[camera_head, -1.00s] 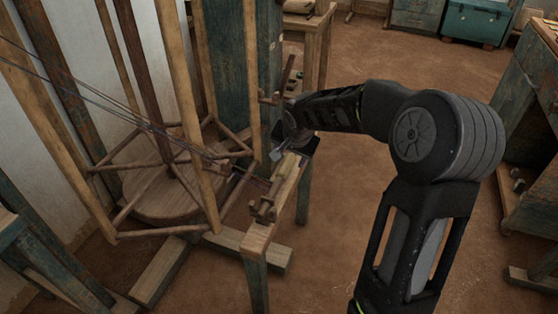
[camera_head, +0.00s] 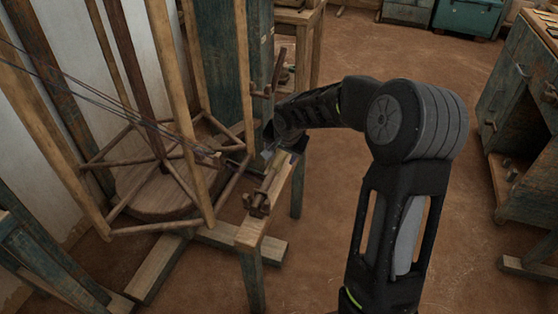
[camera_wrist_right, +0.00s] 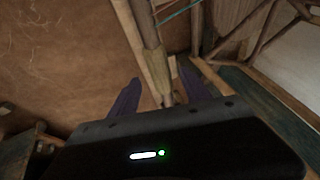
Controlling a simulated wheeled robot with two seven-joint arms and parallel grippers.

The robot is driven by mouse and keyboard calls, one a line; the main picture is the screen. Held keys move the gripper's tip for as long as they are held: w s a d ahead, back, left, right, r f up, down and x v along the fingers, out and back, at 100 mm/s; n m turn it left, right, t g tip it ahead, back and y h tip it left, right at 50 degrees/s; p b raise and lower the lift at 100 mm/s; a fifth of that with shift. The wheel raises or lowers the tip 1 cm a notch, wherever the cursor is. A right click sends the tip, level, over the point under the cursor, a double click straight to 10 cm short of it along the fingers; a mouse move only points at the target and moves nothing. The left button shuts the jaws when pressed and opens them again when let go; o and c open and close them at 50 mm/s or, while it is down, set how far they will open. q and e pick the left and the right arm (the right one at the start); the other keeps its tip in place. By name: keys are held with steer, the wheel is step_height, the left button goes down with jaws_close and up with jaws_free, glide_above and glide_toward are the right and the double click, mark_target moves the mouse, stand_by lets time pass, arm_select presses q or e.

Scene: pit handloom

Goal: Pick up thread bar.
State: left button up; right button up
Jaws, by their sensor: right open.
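A narrow wooden bar (camera_head: 271,183) lies along the top of a slim wooden stand beside the reel; I take it to be the thread bar but cannot tell for certain. My right gripper (camera_head: 272,156) is at the far end of this stand, its fingers partly hidden by my own wrist. In the right wrist view my two dark purple fingers (camera_wrist_right: 160,82) are spread apart, with a long wooden piece (camera_wrist_right: 147,35) running between and beyond them. I see no clear contact. Teal and reddish threads (camera_wrist_right: 178,12) cross near the top of that view. My left gripper is out of view.
A tall wooden reel frame (camera_head: 160,190) with dark threads (camera_head: 110,105) stands left of the gripper. A blue-green post (camera_head: 238,70) rises behind it. A worn workbench (camera_head: 520,110) is at right. Open brown floor (camera_head: 480,260) lies between.

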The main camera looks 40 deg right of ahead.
mark_target(280, 157)
steer(key=x, duration=0.3)
steer(key=shift+w+f, duration=0.15)
steer(key=shift+f, duration=0.15)
steer(key=shift+c, duration=0.4)
jaws_close()
steer(key=shift+r, duration=0.1)
stand_by(0.4)
